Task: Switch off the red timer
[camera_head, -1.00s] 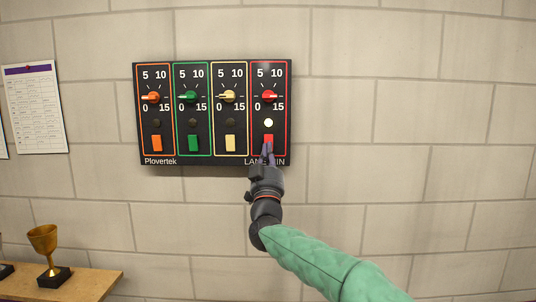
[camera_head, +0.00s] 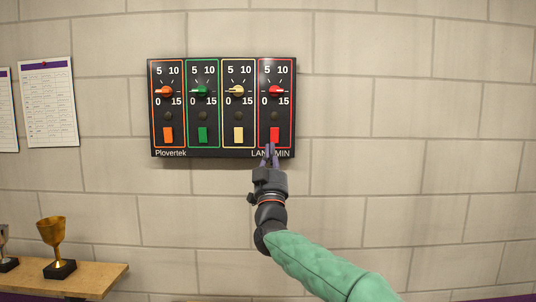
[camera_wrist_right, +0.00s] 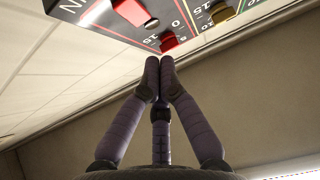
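The red timer (camera_head: 287,120) is the rightmost of the units on a black wall panel, with a red dial (camera_head: 275,91), a dark lamp (camera_head: 275,116) and a red rocker switch (camera_head: 274,135). My right gripper (camera_head: 270,150) is just below that switch, fingers pointing up, apart from it as far as I can tell. In the right wrist view its fingertips (camera_wrist_right: 160,62) are together with nothing between them. The red switch (camera_wrist_right: 131,11) and red dial (camera_wrist_right: 168,41) show beyond the tips there. My left gripper is not in view.
Orange (camera_head: 168,135), green (camera_head: 203,135) and cream (camera_head: 239,135) switches sit to the left on the same panel, their lamps dark. A gold trophy cup (camera_head: 52,232) stands on a wooden shelf (camera_head: 95,278) at lower left. The wall right of the panel is bare.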

